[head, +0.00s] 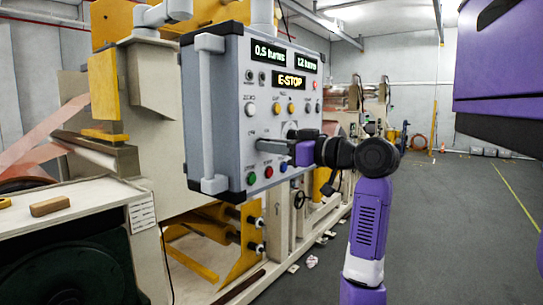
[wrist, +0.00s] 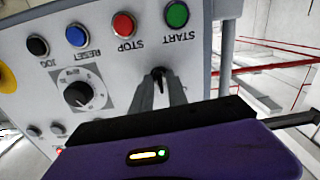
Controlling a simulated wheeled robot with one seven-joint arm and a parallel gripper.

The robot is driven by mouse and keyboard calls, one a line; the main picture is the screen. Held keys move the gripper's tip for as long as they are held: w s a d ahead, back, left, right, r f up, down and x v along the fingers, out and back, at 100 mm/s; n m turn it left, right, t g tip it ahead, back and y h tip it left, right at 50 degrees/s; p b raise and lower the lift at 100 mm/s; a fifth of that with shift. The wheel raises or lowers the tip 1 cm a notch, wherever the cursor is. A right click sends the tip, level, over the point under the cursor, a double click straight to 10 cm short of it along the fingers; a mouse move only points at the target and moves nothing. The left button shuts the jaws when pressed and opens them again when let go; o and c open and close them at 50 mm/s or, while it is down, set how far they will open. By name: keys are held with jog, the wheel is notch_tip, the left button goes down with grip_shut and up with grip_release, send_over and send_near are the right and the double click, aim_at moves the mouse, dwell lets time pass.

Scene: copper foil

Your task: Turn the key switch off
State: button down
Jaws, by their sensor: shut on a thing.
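The grey control panel (head: 230,120) stands in front of me, with a lit E-STOP display. It shows upside down in the wrist view (wrist: 120,60). My gripper (head: 262,146) reaches to the panel's lower left, above the green button. In the wrist view my gripper (wrist: 160,92) has its fingers closed on the black key of the key switch (wrist: 158,75), near the START button. The fingers hide much of the key, and its exact angle is hard to read. In the head view the key is hidden behind the fingers.
Below the key are green (head: 251,178), red (head: 268,171) and blue (head: 283,166) buttons. A black rotary knob (wrist: 78,94) sits beside it. A vertical grey handle (head: 207,110) runs along the panel's left edge. Open floor (head: 450,220) lies to the right.

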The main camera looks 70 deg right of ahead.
jog(key=n+b, duration=0.3)
jog(key=n, duration=0.2)
jog(key=shift+b, duration=0.35)
dwell(0.4)
jog(key=c, duration=1.6)
grip_release()
jog(key=shift+s, duration=0.15)
jog(key=b+v, duration=0.1)
jog(key=v, duration=0.6)
jog(key=shift+s+a, duration=0.1)
jog(key=shift+s, duration=0.15)
